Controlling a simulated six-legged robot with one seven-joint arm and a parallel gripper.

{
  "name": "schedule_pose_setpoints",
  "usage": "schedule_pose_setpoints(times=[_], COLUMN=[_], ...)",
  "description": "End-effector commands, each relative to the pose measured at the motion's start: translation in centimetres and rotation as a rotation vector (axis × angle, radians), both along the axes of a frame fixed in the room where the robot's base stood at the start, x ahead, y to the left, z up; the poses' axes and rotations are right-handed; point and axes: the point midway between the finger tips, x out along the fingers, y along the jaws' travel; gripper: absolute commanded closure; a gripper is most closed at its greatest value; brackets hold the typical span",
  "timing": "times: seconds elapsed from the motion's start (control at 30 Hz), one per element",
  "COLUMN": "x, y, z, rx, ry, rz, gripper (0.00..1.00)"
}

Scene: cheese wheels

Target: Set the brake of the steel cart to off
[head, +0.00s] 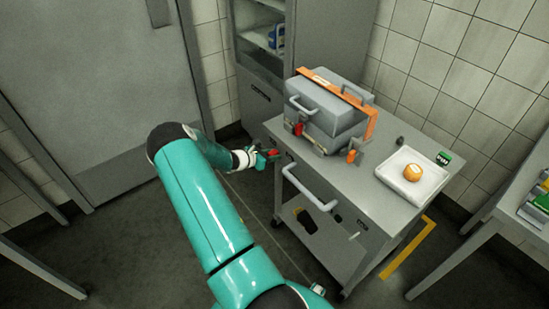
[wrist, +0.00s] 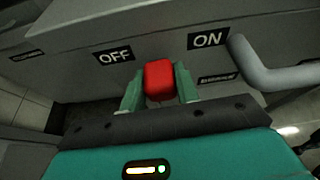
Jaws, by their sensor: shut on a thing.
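The steel cart (head: 285,137) stands right of my arm in the head view, with its grey side also in the wrist view (wrist: 165,28). The brake's red knob (wrist: 158,80) is between the two green fingers of my gripper (wrist: 159,88), which is shut on it. The knob sits between the OFF label (wrist: 114,56) on the left and the ON label (wrist: 208,39) on the right. It looks roughly midway between them. In the head view my gripper (head: 270,155) is at the cart's left front corner, and the knob is small there.
A grey push handle (head: 308,190) sticks out right of the knob. On the cart are a grey case (head: 328,105) with an orange strap and a white tray (head: 398,186) with a cheese wheel (head: 412,172). A table (head: 510,205) stands right. Floor left of the cart is open.

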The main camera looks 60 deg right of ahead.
Motion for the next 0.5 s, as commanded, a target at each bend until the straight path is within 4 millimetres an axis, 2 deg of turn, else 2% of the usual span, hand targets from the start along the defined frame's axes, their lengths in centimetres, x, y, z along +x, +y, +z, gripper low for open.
schedule_pose_setpoints(times=[0.23,0.5], x=[1.6,2.7], y=[-0.7,-1.2], z=[-0.3,-0.8], rx=[0.096,0.096], ry=[0.189,0.187], rz=[0.002,0.007], gripper=[1.0,1.0])
